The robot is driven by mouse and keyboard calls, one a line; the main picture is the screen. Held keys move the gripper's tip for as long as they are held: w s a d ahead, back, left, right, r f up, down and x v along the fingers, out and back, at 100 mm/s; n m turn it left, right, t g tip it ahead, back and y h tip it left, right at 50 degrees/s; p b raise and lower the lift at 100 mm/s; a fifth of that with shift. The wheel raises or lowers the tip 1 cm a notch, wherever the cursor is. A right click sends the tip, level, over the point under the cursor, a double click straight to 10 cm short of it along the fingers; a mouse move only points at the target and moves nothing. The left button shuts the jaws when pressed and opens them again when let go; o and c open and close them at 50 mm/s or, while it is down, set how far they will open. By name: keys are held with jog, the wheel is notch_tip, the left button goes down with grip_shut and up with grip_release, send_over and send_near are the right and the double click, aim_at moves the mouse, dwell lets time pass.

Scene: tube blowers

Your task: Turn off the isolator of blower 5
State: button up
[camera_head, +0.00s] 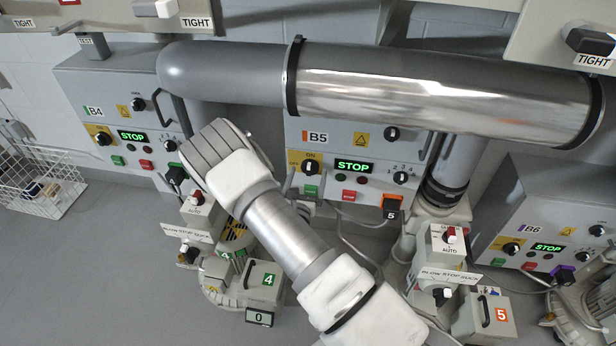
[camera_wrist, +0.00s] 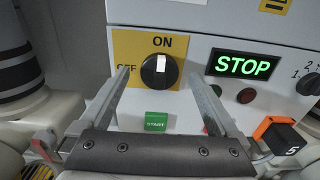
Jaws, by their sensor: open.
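The isolator of blower 5 is a black rotary knob (camera_wrist: 153,76) on a yellow ON/OFF plate (camera_wrist: 126,46), and it also shows in the head view (camera_head: 311,167). Its white mark points up to ON in the wrist view. My gripper (camera_wrist: 158,73) is open, one finger on each side of the knob in the picture. I cannot tell whether the fingers touch the knob or panel. In the head view my arm reaches up to the left of the B5 panel (camera_head: 345,139) and my fingers are not visible.
A lit green STOP display (camera_wrist: 241,65) is right of the knob; a green START button (camera_wrist: 156,121) is below it. An orange-trimmed plug marked 5 (camera_wrist: 280,137) sits lower right. A large metal pipe (camera_head: 440,88) crosses above the panel. Panels B4 (camera_head: 93,88) and B6 (camera_head: 560,215) flank it.

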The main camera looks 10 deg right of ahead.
jog(key=shift+w+d, duration=0.2)
jog(key=shift+w, duration=0.3)
jog(key=c, duration=1.4)
jog(key=shift+o, duration=0.2)
